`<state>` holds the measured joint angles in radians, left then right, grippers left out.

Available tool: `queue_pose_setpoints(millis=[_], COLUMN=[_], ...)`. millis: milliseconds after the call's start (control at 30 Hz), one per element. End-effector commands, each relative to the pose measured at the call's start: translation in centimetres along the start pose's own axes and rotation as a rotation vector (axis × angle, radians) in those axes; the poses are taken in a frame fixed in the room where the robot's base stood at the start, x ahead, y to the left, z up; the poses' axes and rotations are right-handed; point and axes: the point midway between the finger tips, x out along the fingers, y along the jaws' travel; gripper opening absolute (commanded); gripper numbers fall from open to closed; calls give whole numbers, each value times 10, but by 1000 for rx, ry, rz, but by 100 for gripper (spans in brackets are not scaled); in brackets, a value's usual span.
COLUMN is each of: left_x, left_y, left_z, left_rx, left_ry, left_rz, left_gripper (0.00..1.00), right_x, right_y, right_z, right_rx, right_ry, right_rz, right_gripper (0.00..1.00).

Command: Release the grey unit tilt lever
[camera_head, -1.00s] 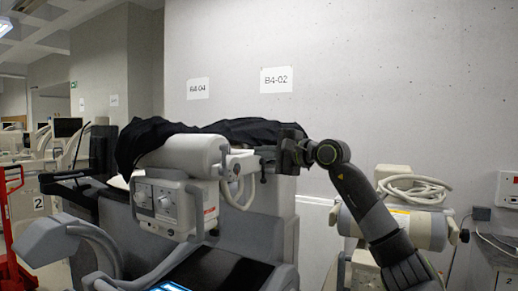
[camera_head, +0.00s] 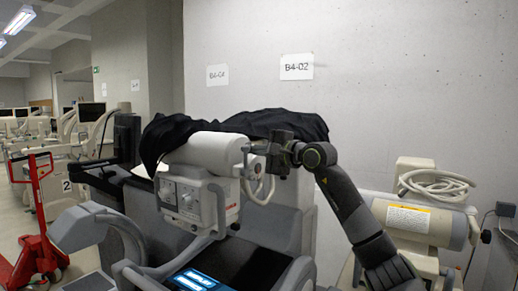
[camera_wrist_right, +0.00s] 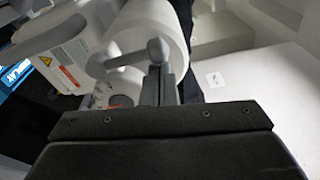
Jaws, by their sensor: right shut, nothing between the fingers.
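The grey unit (camera_head: 205,200) is a light grey machine head with a rounded cylinder on top, knobs on its front and a handle frame. In the right wrist view, a pale lever with a round knob (camera_wrist_right: 158,48) stands beside the white cylinder (camera_wrist_right: 152,22), just beyond the fingers; I take it for the tilt lever. My right gripper (camera_head: 264,158) is at the right end of the unit's head. Its dark fingers (camera_wrist_right: 160,85) are shut with nothing between them, close to the knob; whether they touch it I cannot tell. My left gripper is out of view.
A black cover (camera_head: 285,122) drapes behind the unit's head. A beige unit with a coiled cable (camera_head: 438,186) stands at the right. A red pallet jack (camera_head: 38,215) stands at the left.

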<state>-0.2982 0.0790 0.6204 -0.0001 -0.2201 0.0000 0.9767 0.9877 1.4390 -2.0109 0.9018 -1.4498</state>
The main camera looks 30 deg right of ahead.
Motion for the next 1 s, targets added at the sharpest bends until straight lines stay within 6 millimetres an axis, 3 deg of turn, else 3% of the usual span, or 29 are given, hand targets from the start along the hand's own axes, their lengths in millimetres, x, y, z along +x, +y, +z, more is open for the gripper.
queue_pose_setpoints(millis=[1000], left_x=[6], left_y=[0], left_z=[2], left_rx=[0], left_ry=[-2], left_rz=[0], left_gripper=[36], right_x=[-1], right_y=[0], right_z=[8], right_rx=[-106], right_ry=[-1], right_rz=[-15], right_gripper=[0])
